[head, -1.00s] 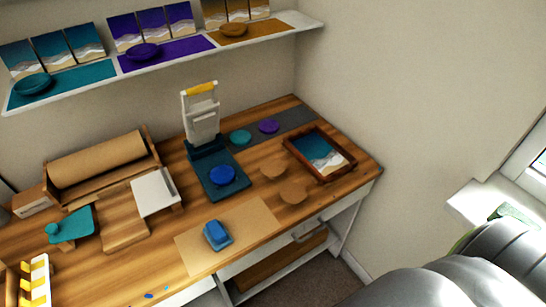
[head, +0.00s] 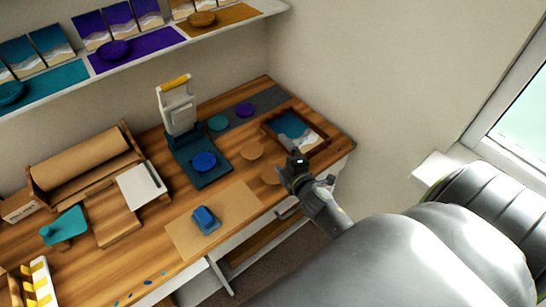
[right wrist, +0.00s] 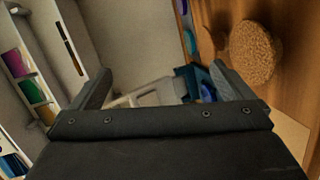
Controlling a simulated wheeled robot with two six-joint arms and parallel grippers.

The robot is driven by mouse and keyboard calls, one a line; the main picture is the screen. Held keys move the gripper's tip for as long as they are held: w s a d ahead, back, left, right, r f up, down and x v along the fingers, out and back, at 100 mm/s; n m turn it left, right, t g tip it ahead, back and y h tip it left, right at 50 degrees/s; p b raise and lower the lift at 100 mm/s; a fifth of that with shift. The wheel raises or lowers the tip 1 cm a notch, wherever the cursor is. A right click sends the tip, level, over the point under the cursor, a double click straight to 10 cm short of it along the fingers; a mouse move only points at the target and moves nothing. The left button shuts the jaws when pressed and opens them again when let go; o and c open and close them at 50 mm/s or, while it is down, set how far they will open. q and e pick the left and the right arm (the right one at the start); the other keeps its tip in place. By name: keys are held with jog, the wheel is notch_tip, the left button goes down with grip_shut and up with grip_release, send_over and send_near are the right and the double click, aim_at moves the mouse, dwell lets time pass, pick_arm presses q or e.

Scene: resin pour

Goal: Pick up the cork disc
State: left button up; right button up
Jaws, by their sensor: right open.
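Two round tan cork discs lie flat on the wooden desk. One cork disc (head: 252,150) is in the open beside the dark blue press. The other cork disc (head: 271,176) is nearer the front edge and partly hidden by my right gripper (head: 289,166). In the right wrist view a cork disc (right wrist: 249,53) shows large at the upper right, outside the jaws, with part of a second one at its upper left. My right gripper, also in the wrist view (right wrist: 163,85), is open and empty. My left gripper is not in view.
A dark blue press (head: 203,176) with a blue disc stands left of the corks. A framed seascape tray (head: 317,137) sits behind my right gripper. A blue block (head: 205,220) rests on a brown mat (head: 183,238). Teal (head: 218,123) and purple (head: 244,110) discs lie on a grey strip.

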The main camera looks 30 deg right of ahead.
jog(key=w+a+r+n+g+y+p, duration=0.1)
jog(key=w+a+r+n+y, duration=0.2)
jog(key=a+r+n+y, duration=0.55)
jog(key=w+a+r+n+g+y, duration=0.1)
jog(key=w+a+r+n+y, duration=0.3)
jog(key=n, duration=1)
jog(key=n+g+h+b, duration=1)
jog(key=n+g+b, duration=0.3)
jog(key=n, duration=0.4)
send_over(273, 174)
jog(key=shift+g, duration=0.5)
notch_tip(273, 174, down, 18)
jog(key=shift+d+r+p, duration=0.1)
jog(key=shift+d+p, duration=0.05)
jog(key=shift+p, duration=0.25)
jog(key=f, duration=0.1)
jog(key=f+p, duration=0.1)
jog(key=shift+w+a+f, duration=0.1)
jog(key=shift+a+f, duration=0.1)
jog(key=shift+f, duration=0.6)
